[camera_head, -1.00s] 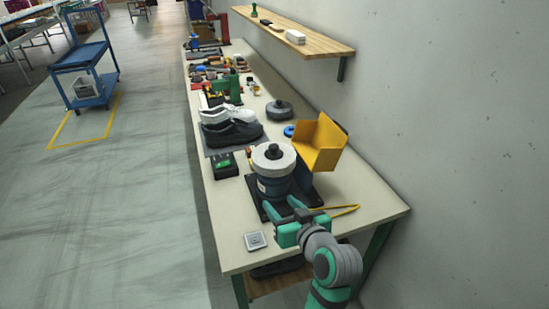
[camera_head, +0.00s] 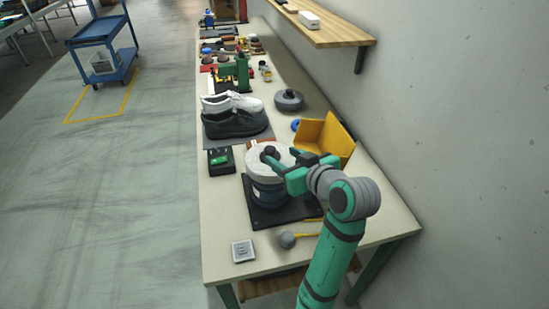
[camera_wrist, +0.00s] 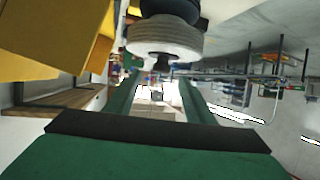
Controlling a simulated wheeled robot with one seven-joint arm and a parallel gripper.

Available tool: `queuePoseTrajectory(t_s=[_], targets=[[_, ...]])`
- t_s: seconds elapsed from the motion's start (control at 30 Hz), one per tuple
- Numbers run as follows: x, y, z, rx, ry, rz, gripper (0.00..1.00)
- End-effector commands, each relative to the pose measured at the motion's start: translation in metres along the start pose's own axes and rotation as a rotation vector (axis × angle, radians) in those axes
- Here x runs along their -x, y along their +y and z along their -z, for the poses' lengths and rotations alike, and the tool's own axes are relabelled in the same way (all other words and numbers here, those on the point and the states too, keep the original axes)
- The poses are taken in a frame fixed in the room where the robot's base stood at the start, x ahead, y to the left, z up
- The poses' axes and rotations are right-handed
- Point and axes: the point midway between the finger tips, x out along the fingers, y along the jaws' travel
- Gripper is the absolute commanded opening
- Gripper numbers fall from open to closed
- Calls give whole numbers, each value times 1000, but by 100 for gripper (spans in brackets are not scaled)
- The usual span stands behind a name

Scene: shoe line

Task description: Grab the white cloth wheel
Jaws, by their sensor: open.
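The white cloth wheel (camera_head: 258,169) is a thick pale disc lying flat on top of a dark blue round motor body (camera_head: 268,193). A dark knob sits at its centre. The wheel also shows near the top of the wrist view (camera_wrist: 165,38), with the dark knob pointing toward the space between my fingers. My gripper (camera_head: 279,164) is open at the right side of the wheel, its fingers over or near the wheel's top. In the wrist view my gripper (camera_wrist: 158,92) has nothing between its fingers. I cannot tell whether a finger touches the wheel or knob.
The motor stands on a black base plate (camera_head: 258,219). A yellow guard (camera_head: 329,138) stands close behind at the right. A grey ball-ended yellow tool (camera_head: 288,240) and a small square box (camera_head: 243,251) lie in front. Shoes (camera_head: 236,122) and a dark box (camera_head: 220,161) stand farther back.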

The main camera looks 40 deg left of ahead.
Motion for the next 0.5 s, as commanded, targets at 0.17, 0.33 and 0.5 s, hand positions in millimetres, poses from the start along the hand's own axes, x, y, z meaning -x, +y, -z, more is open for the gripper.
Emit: queuePoseTrajectory(t_s=[0.17,0.33,0.5], targets=[[-25,-2,0,0,-1,4,49],[-34,-2,0,0,0,3,49],[-55,-2,1,0,-1,4,49]])
